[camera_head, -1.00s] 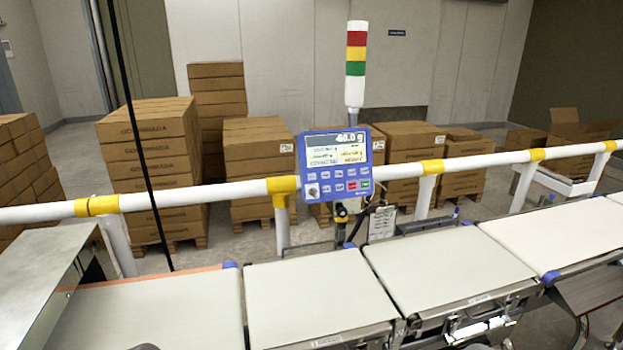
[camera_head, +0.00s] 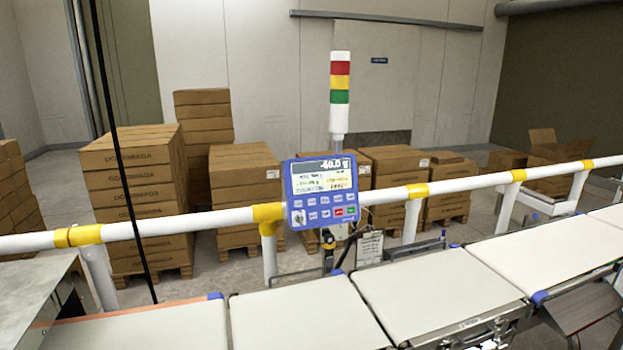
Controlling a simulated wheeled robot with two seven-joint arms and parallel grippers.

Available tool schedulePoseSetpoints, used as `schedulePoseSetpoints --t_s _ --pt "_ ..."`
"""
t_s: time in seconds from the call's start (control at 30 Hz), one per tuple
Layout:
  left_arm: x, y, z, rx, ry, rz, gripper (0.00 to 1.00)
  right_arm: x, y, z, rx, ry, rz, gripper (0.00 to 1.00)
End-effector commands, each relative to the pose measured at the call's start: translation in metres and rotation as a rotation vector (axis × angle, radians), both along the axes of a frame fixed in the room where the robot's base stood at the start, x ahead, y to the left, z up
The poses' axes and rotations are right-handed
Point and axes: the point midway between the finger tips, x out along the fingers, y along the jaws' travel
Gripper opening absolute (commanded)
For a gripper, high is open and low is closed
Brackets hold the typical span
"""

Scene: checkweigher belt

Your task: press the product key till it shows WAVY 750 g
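The checkweigher's blue control panel (camera_head: 321,193) stands on a post behind the belts, in the middle of the head view. Its screen (camera_head: 322,175) shows a top line that looks like -60.0 g, with smaller lines below that are too blurred to read. Under the screen are rows of small keys (camera_head: 318,206), among them a red and a green one. Their labels are too small to read, so I cannot tell which is the product key. Neither of my grippers is in view.
Pale belts (camera_head: 302,317) run across the front. A white rail (camera_head: 388,207) with yellow joints passes by the panel. A red, yellow and green light tower (camera_head: 340,84) rises behind it. Stacked cartons (camera_head: 137,200) stand beyond the rail. A clipboard-like tag (camera_head: 370,247) hangs below right.

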Motion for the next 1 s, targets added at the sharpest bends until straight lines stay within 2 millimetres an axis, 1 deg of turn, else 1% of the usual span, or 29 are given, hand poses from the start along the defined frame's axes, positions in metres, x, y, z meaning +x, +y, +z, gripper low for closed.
schedulePoseSetpoints --t_s 0.03,0.3,0.33,1.0 --pt "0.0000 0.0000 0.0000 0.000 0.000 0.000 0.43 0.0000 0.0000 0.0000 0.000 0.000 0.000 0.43" --pt "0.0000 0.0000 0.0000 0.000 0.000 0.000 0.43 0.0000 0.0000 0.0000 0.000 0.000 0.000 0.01" --pt "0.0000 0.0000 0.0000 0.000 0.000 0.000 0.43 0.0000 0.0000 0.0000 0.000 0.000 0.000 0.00" --pt "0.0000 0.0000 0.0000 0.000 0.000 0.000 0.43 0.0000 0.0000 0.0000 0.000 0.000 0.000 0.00"
